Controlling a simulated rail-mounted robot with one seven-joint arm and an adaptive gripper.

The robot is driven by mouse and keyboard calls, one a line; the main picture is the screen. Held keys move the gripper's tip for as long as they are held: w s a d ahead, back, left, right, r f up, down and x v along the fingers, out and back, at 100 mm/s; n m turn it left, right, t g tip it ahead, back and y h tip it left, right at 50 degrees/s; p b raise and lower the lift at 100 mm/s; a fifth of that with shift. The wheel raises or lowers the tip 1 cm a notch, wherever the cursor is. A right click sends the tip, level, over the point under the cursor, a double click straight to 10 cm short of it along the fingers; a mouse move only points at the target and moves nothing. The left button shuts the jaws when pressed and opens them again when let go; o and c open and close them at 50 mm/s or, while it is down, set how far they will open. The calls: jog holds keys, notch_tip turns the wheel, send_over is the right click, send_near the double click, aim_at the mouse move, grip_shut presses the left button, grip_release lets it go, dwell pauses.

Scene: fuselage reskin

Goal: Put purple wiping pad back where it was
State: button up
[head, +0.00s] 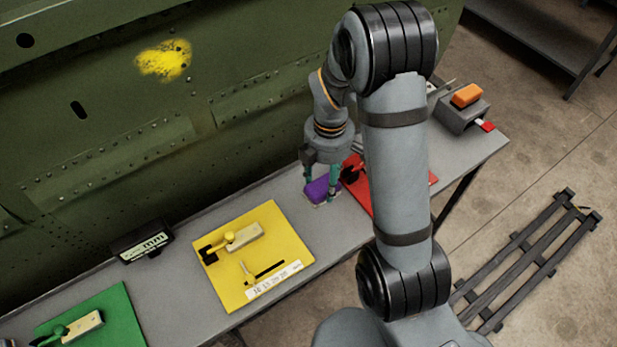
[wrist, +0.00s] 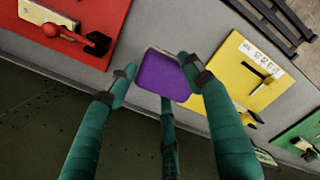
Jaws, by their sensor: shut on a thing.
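The purple wiping pad (head: 317,189) is between the fingers of my gripper (head: 320,186), low over the grey bench between the yellow board and the red board. In the wrist view the purple pad (wrist: 162,75) shows its flat purple face, with a thin pale edge along its upper side. The teal fingers of my gripper (wrist: 160,80) are closed against its left and right sides, and a third finger shows below it. I cannot tell whether the pad touches the bench.
The yellow board (head: 285,235) with a tool lies left of the pad, and the red board (head: 362,200) lies right, partly behind my arm. A green board (head: 110,315), a dark display box (head: 142,245) and a grey block with an orange pad (head: 467,95) are also there. The green fuselage panel (head: 100,130) rises behind.

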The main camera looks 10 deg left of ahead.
jog(key=w+a+f+p, duration=0.1)
jog(key=w+a+f, duration=0.1)
jog(key=w+a+f+p, duration=0.1)
jog(key=w+a+f, duration=0.1)
jog(key=w+a, duration=0.1)
jog(key=shift+w+a+f+p, duration=0.15)
jog(key=shift+f+p, duration=1)
jog(key=shift+f, duration=1.1)
jog(key=o, duration=1.4)
jog(key=shift+o, duration=0.8)
jog(key=shift+w+r, duration=0.1)
jog(key=shift+r, duration=0.4)
notch_tip(320, 180, up, 11)
jog(key=b, duration=0.2)
